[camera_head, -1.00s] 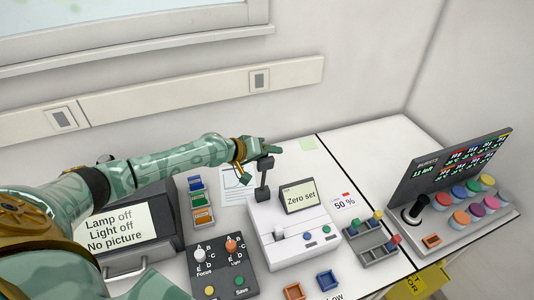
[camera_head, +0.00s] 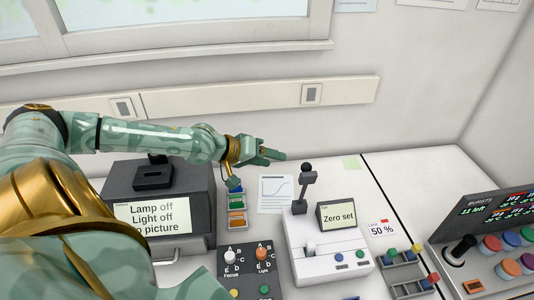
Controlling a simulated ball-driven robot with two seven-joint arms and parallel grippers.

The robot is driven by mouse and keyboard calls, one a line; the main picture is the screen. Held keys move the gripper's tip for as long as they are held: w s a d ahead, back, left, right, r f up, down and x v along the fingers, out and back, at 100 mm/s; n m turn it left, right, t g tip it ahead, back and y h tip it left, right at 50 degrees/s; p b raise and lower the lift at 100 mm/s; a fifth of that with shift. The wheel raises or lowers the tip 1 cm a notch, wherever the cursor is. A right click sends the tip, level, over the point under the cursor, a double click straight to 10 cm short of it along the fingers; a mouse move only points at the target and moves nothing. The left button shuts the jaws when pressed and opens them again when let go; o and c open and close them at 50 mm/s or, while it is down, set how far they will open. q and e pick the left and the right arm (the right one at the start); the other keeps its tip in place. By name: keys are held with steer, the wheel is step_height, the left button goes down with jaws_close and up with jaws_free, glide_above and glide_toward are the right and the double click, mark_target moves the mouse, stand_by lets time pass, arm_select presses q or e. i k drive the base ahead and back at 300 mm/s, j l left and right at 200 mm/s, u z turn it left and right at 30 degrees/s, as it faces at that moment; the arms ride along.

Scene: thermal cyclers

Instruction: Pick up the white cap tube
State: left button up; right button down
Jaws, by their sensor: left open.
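I cannot make out a tube with a white cap in this view. A small grey rack (camera_head: 408,284) at the lower right holds pieces with blue, green, yellow and red tops; no white top shows there. My left gripper (camera_head: 260,169) is open and empty, with its fingers spread. It is over the back of the bench, left of the white device's black upright and near the coloured blocks. My right gripper is not in view.
A white device (camera_head: 312,250) with a "Zero set" screen stands mid-bench. A dark box (camera_head: 120,178) is at left, coloured blocks (camera_head: 237,220) beside it, a knob panel (camera_head: 233,275) in front. A button console (camera_head: 448,257) is at right. The back right bench is clear.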

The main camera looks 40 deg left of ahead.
mark_target(309, 249)
steer(key=k+l, duration=0.75)
steer(key=l, duration=0.25)
steer(key=k+l, duration=0.4)
steer(key=l, duration=0.1)
